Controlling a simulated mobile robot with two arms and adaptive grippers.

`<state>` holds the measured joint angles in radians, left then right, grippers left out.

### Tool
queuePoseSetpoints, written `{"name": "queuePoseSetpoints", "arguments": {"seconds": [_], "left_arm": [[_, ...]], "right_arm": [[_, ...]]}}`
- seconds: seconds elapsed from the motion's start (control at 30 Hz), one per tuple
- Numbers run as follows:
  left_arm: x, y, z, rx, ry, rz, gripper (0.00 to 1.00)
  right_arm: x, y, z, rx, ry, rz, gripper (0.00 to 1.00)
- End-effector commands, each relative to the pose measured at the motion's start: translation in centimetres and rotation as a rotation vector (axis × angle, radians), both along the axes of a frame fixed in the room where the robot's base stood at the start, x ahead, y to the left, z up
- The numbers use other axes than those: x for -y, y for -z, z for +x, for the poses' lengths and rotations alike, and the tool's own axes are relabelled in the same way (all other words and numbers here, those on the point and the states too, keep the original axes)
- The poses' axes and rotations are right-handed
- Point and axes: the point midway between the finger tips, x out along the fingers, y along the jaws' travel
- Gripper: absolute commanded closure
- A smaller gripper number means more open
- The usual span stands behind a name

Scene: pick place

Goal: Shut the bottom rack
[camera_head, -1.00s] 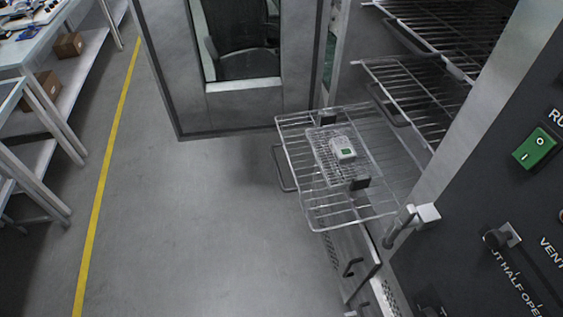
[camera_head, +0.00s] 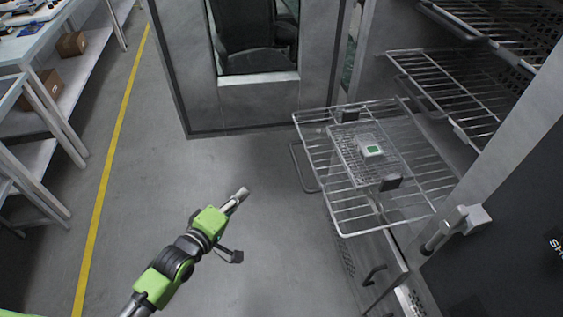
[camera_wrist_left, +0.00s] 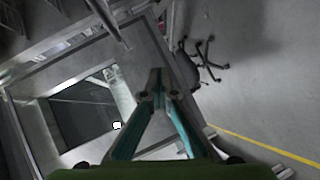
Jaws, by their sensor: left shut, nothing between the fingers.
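The bottom rack (camera_head: 350,222) is a wire shelf pulled out of the oven-like cabinet at the right in the head view. A small wire basket (camera_head: 345,150) with black handles and a white item with a green patch (camera_head: 371,149) rest on it. A wire loop handle (camera_head: 297,170) is at the rack's left front edge. My left gripper (camera_head: 243,193) is shut and empty, over the floor to the left of the rack and apart from it. Its fingers meet in the left wrist view (camera_wrist_left: 153,80). My right gripper is not in view.
The open cabinet door (camera_head: 240,105) with its window stands behind the rack. Upper racks (camera_head: 455,90) sit inside the cabinet. A latch (camera_head: 455,225) sticks out from the front frame at right. Tables (camera_head: 40,90) stand far left beyond a yellow line. Floor between is clear.

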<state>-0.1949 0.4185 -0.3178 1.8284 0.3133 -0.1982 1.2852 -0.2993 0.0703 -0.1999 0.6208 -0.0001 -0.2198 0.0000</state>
Motion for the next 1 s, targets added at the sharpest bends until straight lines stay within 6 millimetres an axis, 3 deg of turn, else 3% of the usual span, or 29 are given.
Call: {"name": "queuePoseSetpoints", "arguments": {"seconds": [0.03,0.1,0.27,0.47,0.87,1.0], "left_arm": [[0.9,-2.1,0.1,0.024,0.012,-0.058,1.0],[1.8,-4.4,0.0,0.041,0.023,-0.123,1.0],[2.7,-6.6,0.1,0.053,0.036,-0.188,1.0],[3.6,-6.5,2.1,0.055,0.035,-0.192,1.0],[6.9,-5.4,8.8,0.055,0.034,-0.188,1.0],[9.0,-4.9,9.4,0.052,0.035,-0.191,1.0]], "right_arm": [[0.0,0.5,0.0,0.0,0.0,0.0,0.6],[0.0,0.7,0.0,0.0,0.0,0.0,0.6],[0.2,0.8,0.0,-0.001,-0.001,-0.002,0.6],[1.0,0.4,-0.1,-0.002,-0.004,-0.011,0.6],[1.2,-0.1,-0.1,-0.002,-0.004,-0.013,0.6],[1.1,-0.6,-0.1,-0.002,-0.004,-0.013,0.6]]}}
